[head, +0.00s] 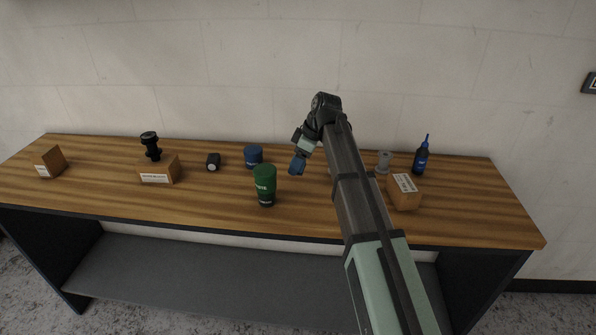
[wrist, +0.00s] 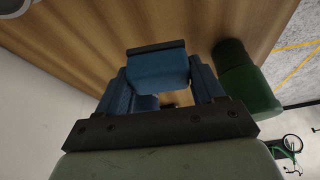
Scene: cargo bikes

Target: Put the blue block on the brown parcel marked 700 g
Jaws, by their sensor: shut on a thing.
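My gripper (head: 298,160) is above the workbench, right of the green cup, and points down. In the wrist view its fingers (wrist: 160,82) are shut on a blue block (wrist: 157,70) with a dark strip along one edge. Brown parcels with white labels stand on the bench: one at the far left (head: 49,161), one left of the middle (head: 158,170) and one at the right (head: 405,194), beside my arm. The labels are too small to read, so I cannot tell which parcel is marked 700 g.
A black object (head: 151,145) stands on or just behind the left-middle parcel. A small black item (head: 213,161), a blue container (head: 253,156) and a green cup (head: 265,181) stand left of my gripper. A grey piece (head: 384,161) and blue bottle (head: 421,158) stand at the right.

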